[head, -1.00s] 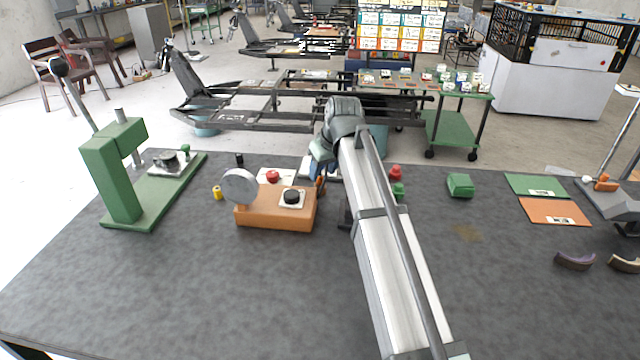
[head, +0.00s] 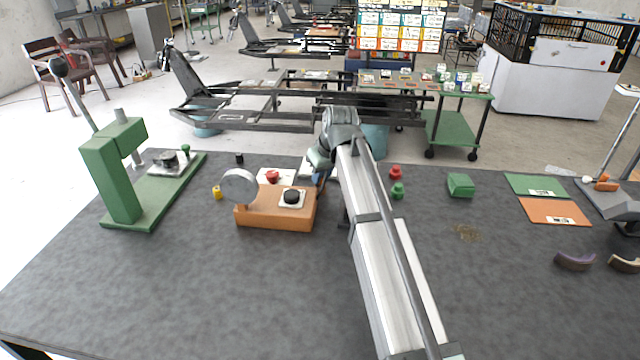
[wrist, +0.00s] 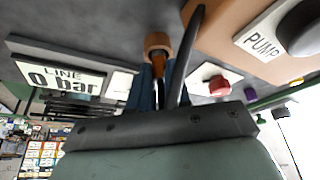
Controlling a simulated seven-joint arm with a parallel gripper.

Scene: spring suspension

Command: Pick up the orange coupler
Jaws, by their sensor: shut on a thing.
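The orange coupler (wrist: 157,43) is between the blue fingers of my gripper (wrist: 160,78) in the wrist view, with its round end beyond the fingertips. The fingers are shut on it. A dark hose (wrist: 187,55) runs close beside the right finger and up past the coupler. In the head view my gripper (head: 319,176) is partly hidden behind my arm, just right of the orange pump box (head: 275,216). I cannot make out the coupler clearly there.
The pump box carries a round gauge (head: 239,187) and a black knob (head: 292,196). A "LINE 0 bar" sign (wrist: 62,80) lies left of my gripper in the wrist view. Red (head: 396,172) and green (head: 398,191) fittings stand right of my arm. The table front is clear.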

